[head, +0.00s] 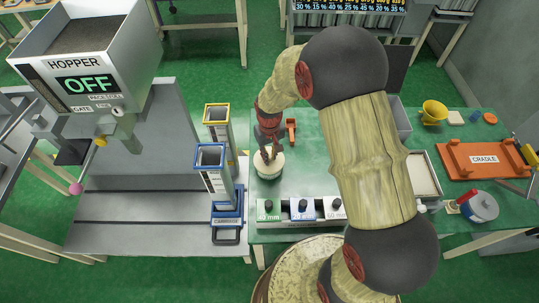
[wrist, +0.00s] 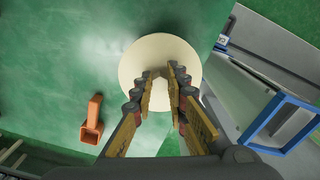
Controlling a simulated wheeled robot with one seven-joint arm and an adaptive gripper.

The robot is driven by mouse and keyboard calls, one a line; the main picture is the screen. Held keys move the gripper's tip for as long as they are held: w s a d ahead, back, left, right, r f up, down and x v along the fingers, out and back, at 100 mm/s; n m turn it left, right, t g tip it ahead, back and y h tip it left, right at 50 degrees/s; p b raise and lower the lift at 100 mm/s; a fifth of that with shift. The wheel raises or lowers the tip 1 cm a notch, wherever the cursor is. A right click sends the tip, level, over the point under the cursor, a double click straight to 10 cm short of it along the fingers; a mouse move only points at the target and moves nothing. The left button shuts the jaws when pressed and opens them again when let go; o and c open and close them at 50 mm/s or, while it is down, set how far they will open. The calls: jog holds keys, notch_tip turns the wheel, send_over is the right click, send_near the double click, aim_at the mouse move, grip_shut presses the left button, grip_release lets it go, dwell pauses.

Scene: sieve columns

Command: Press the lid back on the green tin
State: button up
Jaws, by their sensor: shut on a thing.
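A round cream lid-like disc (head: 270,165) is at the left part of the green table. It also fills the middle of the wrist view (wrist: 160,45). My gripper (head: 269,152) points down onto it, and in the wrist view the two fingers (wrist: 164,78) close on a pale part at its middle. I cannot tell whether the disc rests on anything, as its underside is hidden. No green tin can be made out for certain; it may be hidden beneath the disc.
A blue-rimmed column (head: 211,157) and a yellow-rimmed one (head: 217,114) stand close on the left. An orange piece (head: 291,127) lies behind the disc. A row of labelled blocks (head: 302,211) stands in front. An orange cradle (head: 482,160) is far right.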

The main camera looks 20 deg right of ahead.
jog(key=shift+f, duration=0.4)
dwell(0.6)
jog(key=o, duration=0.9)
jog(key=shift+o, duration=0.9)
jog(key=shift+o, duration=1.4)
jog(key=shift+r, duration=0.15)
jog(key=shift+r+p, duration=2.4)
jog(key=shift+r, duration=1)
